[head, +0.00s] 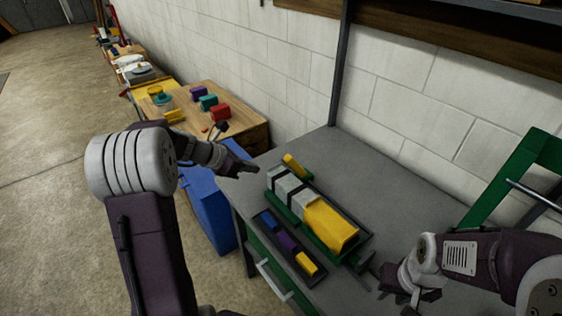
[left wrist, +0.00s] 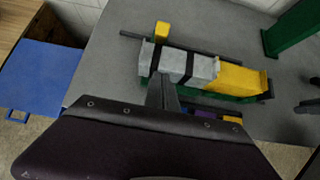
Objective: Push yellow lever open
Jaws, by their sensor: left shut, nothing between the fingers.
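On the grey bench, a green-based device (head: 283,211) carries a grey block with dark bands (head: 288,188) and a large yellow block (head: 330,224). A small yellow piece (head: 294,164) stands at its back left, beside a dark bar. Both yellow parts also show in the left wrist view, the small piece (left wrist: 162,32) and the large block (left wrist: 241,78); I cannot tell which is the lever. My left gripper (head: 248,169) is shut and empty, left of the device. My right gripper (head: 392,289) is open and empty near the device's right end.
A dark tray (head: 262,217) with blue, purple and yellow blocks lies in front of the device. A grey post and block wall stand behind. A green frame (head: 513,172) is at the right. A wooden table (head: 238,128) with coloured blocks and a blue cabinet (head: 208,205) are left.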

